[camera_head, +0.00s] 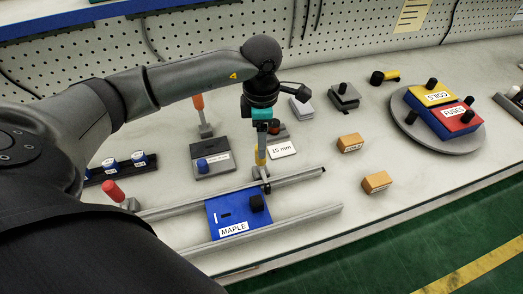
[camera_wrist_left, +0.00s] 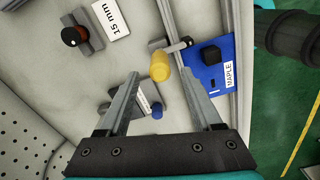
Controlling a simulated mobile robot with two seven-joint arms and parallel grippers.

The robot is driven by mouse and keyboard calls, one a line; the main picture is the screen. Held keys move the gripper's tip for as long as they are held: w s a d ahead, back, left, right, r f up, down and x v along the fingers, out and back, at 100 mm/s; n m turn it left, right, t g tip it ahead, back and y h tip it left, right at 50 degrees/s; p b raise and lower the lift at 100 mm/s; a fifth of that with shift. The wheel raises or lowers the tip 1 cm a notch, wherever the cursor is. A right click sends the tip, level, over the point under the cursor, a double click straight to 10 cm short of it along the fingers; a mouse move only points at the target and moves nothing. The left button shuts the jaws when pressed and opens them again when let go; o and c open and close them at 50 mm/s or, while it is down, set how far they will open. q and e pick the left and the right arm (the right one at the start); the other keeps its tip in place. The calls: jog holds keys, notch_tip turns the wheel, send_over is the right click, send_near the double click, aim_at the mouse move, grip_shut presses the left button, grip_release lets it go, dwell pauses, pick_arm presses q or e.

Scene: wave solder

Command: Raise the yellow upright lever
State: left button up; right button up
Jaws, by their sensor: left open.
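The yellow lever (camera_head: 260,156) has a cylindrical yellow grip and stands on a grey metal base at the far rail, behind the blue MAPLE plate. In the left wrist view the yellow grip (camera_wrist_left: 160,68) shows near the tips of my fingers, roughly between them. My left gripper (camera_head: 261,141) hangs down over the lever, open, and it also shows open in the left wrist view (camera_wrist_left: 156,74). I cannot tell whether the fingers touch the grip. My right gripper is in neither view.
The blue MAPLE plate (camera_head: 224,208) with a black knob lies between two grey rails. A 15 mm label (camera_head: 283,150) and a grey block with a blue knob (camera_head: 213,163) are close by. Orange blocks (camera_head: 376,182) lie right.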

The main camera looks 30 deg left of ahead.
pick_arm(q)
notch_tip(320, 180, down, 5)
jog(key=shift+f, duration=0.1)
grip_shut()
dwell(0.7)
dwell(0.9)
